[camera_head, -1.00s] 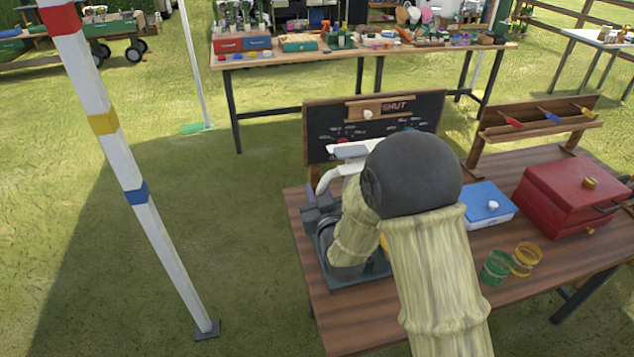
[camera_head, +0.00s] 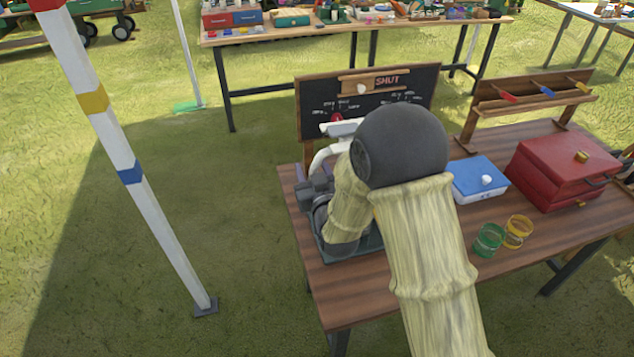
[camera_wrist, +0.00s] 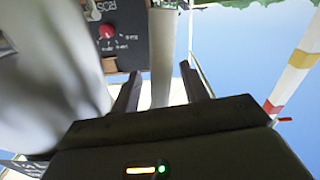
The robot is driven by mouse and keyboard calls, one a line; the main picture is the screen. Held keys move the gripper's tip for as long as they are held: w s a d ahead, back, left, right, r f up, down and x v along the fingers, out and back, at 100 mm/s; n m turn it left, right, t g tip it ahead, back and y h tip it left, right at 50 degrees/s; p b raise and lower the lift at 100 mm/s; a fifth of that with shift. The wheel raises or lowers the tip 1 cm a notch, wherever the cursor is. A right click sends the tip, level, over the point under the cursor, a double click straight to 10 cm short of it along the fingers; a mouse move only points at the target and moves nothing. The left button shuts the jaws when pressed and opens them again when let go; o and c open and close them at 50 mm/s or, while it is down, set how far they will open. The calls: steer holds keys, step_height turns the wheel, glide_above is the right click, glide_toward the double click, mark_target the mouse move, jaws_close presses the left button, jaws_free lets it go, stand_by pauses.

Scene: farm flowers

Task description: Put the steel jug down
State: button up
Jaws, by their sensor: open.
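A pale grey-white jug shows beside my arm in the head view: its rim (camera_head: 342,128) and curved handle (camera_head: 322,157) are seen, while its body and base are mostly hidden behind my arm. In the wrist view, what looks like the jug's body (camera_wrist: 60,65) fills the left, close and blurred. A pale upright bar, apparently the handle (camera_wrist: 162,55), stands between the two fingers. My gripper (camera_wrist: 160,70) is open, one finger on either side of this bar. In the head view my gripper (camera_head: 313,187) is dark, low by the handle. I cannot see what supports the jug.
A dark tray (camera_head: 362,247) lies under my wrist on the wooden table (camera_head: 345,290). A board marked SHUT (camera_head: 415,95) stands behind. A blue-lidded box (camera_head: 476,180), red chest (camera_head: 562,170), green cup (camera_head: 489,240) and yellow cup (camera_head: 517,231) are right. A striped pole (camera_head: 150,215) stands left.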

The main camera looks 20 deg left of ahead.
steer(key=b+v, duration=0.4)
steer(key=v, duration=0.5)
steer(key=shift+f+b, duration=0.2)
steer(key=shift+b, duration=0.15)
steer(key=shift+s+d+b, duration=0.15)
steer(key=shift+s+b, duration=0.05)
steer(key=shift+b, duration=0.65)
steer(key=b+v, duration=0.2)
steer(key=b, duration=0.4)
steer(key=shift+s+d, duration=0.1)
steer(key=shift+s, duration=0.05)
steer(key=shift+r, duration=0.1)
